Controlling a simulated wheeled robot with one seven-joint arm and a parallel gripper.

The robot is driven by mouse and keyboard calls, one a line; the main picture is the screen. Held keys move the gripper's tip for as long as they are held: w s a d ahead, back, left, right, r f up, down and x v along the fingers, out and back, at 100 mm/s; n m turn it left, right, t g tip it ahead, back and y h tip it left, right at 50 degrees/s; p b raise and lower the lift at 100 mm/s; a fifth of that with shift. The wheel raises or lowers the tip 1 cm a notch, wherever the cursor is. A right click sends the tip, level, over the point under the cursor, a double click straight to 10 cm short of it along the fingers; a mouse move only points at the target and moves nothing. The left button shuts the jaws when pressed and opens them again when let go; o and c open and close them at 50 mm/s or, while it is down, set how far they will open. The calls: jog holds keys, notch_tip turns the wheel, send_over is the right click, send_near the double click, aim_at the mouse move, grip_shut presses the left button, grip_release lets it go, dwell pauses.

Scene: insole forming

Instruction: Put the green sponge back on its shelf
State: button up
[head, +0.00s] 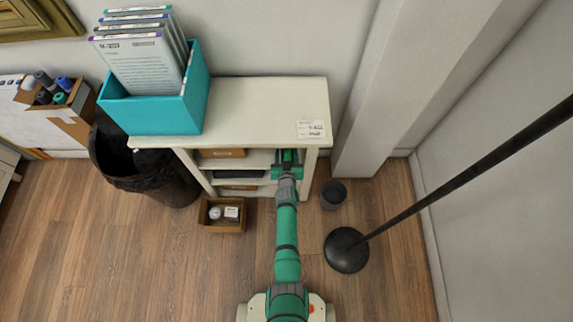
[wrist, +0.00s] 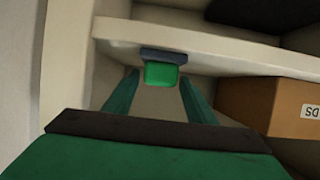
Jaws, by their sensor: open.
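The green sponge (wrist: 161,73) shows in the wrist view, with a dark blue-grey strip along its far edge. It is inside a compartment of the white shelf unit (head: 255,112), close to a pale shelf board (wrist: 130,33). My gripper (wrist: 159,78) is open, with one green finger on each side of the sponge; visible gaps lie between the fingers and the sponge. Whether the sponge rests on a surface is hard to tell. In the head view my gripper (head: 287,160) reaches into the right side of the unit, and the sponge cannot be made out there.
A cardboard box (wrist: 270,108) stands right of my gripper in the wrist view. A dark item (wrist: 255,14) lies on the neighbouring shelf. A teal file box (head: 150,112) stands on the unit. A small box (head: 222,222), black cup (head: 333,195) and black pole base (head: 346,250) stand on the floor.

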jog(key=v, duration=3.4)
jog(key=s+r+t, duration=0.1)
jog(key=s+r, duration=0.6)
jog(key=r, duration=0.3)
jog(key=s+r, duration=0.7)
jog(key=r, duration=0.4)
jog(key=shift+s+r+t, duration=0.2)
jog(key=shift+t, duration=0.2)
jog(key=shift+c, duration=0.2)
